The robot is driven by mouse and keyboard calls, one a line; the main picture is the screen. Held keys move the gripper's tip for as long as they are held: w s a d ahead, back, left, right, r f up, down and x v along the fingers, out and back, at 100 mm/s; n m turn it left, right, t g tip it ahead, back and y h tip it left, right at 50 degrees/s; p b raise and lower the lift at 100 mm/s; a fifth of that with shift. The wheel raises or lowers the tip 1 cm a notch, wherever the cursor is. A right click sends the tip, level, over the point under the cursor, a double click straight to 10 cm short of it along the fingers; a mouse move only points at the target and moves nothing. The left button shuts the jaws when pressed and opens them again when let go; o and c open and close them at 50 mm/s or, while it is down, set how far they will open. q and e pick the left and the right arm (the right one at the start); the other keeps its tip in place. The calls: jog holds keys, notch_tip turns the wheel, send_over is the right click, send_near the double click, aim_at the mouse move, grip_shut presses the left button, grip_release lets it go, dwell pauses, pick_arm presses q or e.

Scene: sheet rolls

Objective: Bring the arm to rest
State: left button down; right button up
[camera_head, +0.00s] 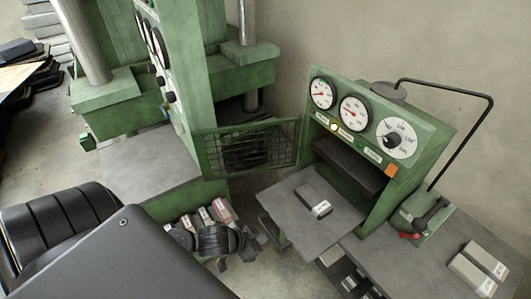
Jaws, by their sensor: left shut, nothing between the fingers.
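My left gripper (236,243) is a dark shape low in the middle of the head view, partly hidden behind a large dark panel of mine. Its jaws look shut and empty. It is in front of a few small labelled pieces (216,212) beside the green press base; I cannot tell whether it touches them. My right gripper is not in view.
A green press (365,125) with round dials stands at the right. A grey block (314,198) with a white label lies on its plate (290,222). Two pale blocks (478,268) lie on the right-hand table. A mesh guard (250,148) stands behind my gripper.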

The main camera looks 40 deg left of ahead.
pick_arm(q)
jog(key=shift+w+d, duration=0.1)
jog(key=s+a+f+g+y+b, duration=0.1)
jog(key=s+a+f+b, duration=0.15)
jog(key=f, duration=0.75)
jog(key=s+a+f+g+b, duration=0.15)
jog(key=a+f, duration=0.25)
jog(key=f, duration=0.5)
jog(key=s+a+f+y+b, duration=0.1)
jog(key=s+a+f, duration=0.15)
jog(key=f, duration=0.75)
jog(key=s+f+g+y+b, duration=0.15)
jog(key=s+f+b, duration=0.25)
jog(key=s+f, duration=1.05)
jog(key=s+d+f+n+g+b, duration=0.1)
jog(key=s+d+f+g+b, duration=0.2)
jog(key=f, duration=0.7)
jog(key=s+d+b, duration=0.2)
jog(key=s+d, duration=0.2)
jog(key=s, duration=0.1)
jog(key=shift+f+h, duration=0.35)
jog(key=shift+f, duration=0.05)
